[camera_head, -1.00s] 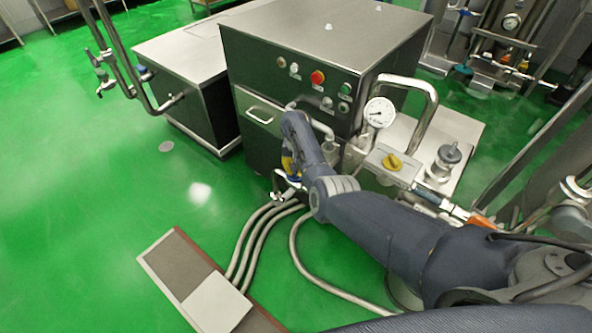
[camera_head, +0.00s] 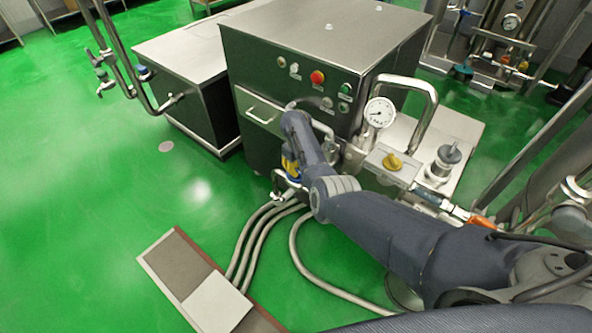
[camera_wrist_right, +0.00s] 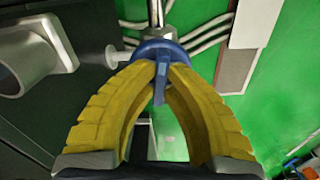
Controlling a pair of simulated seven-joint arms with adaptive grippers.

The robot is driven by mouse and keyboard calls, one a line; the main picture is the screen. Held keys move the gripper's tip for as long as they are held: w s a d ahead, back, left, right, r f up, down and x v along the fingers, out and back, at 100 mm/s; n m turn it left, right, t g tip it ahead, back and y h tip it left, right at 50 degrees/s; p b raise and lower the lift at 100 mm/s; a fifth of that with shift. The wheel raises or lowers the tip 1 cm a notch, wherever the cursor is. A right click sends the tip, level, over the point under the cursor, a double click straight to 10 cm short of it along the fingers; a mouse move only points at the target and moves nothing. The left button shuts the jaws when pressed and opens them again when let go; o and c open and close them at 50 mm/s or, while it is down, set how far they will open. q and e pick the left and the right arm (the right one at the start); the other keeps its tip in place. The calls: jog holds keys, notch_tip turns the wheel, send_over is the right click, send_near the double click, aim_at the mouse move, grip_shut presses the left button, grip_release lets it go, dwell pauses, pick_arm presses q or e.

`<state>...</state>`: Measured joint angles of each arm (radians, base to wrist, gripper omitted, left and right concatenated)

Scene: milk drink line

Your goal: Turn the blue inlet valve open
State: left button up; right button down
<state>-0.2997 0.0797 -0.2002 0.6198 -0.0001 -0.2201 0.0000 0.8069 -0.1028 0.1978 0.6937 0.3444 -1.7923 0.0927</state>
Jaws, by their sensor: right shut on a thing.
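The blue inlet valve (camera_wrist_right: 162,52) shows in the right wrist view as a round blue collar with a flat blue handle, on a metal pipe. My right gripper (camera_wrist_right: 160,66) has its two yellow ribbed fingers closed on the blue handle. In the head view my right gripper (camera_head: 290,168) reaches down beside the front of the steel machine (camera_head: 285,115), at the low pipework. There my own arm hides most of the valve, so its turn angle is hard to tell. My left gripper is not in view.
Several grey hoses (camera_head: 245,240) run over the green floor from the pipework to a floor plate (camera_head: 205,285). Open floor lies to the left.

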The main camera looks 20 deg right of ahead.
aim_at(296, 169)
jog(key=shift+n, duration=1)
jog(key=c, duration=1.5)
grip_release()
jog(key=shift+o, duration=0.2)
notch_tip(296, 169, up, 12)
